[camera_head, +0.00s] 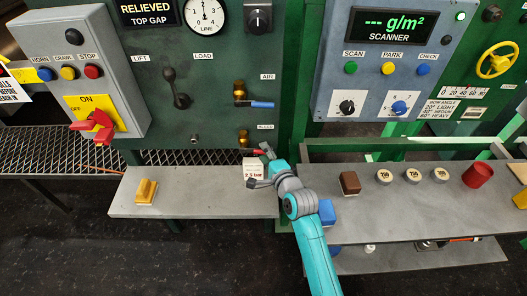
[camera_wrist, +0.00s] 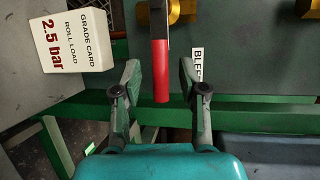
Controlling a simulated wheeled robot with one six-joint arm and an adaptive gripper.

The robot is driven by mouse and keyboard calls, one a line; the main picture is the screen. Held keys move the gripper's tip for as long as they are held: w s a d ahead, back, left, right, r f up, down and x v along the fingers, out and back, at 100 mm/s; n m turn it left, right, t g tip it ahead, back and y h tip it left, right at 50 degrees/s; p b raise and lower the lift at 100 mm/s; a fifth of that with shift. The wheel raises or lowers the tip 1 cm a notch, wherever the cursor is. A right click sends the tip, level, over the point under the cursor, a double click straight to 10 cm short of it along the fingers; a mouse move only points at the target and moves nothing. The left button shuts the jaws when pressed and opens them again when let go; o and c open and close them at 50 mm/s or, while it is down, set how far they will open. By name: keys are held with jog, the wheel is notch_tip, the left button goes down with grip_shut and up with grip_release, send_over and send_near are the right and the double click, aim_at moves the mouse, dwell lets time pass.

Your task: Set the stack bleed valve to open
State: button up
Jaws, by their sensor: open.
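The bleed valve is a brass fitting (camera_head: 243,138) low on the green panel, with a red lever. In the wrist view the red lever (camera_wrist: 160,75) runs straight down from the brass body (camera_wrist: 182,10) at the top edge. The "BLEED" label (camera_wrist: 197,63) is partly hidden by a finger. My gripper (camera_head: 260,164) is open in front of the panel, just right of the valve. In the wrist view its fingertips (camera_wrist: 160,85) stand on either side of the red lever's end, with gaps visible on both sides.
A "2.5 bar" grade card block (camera_wrist: 75,40) stands on the shelf close by my gripper. The air valve with a blue lever (camera_head: 260,104) is just above. A yellow block (camera_head: 147,191) sits on the left shelf (camera_head: 200,200). A brown block (camera_head: 350,182) sits on the right shelf.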

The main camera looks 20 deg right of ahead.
jog(key=shift+w+a+f, duration=0.1)
jog(key=shift+w, duration=0.7)
jog(key=shift+c, duration=0.2)
grip_shut()
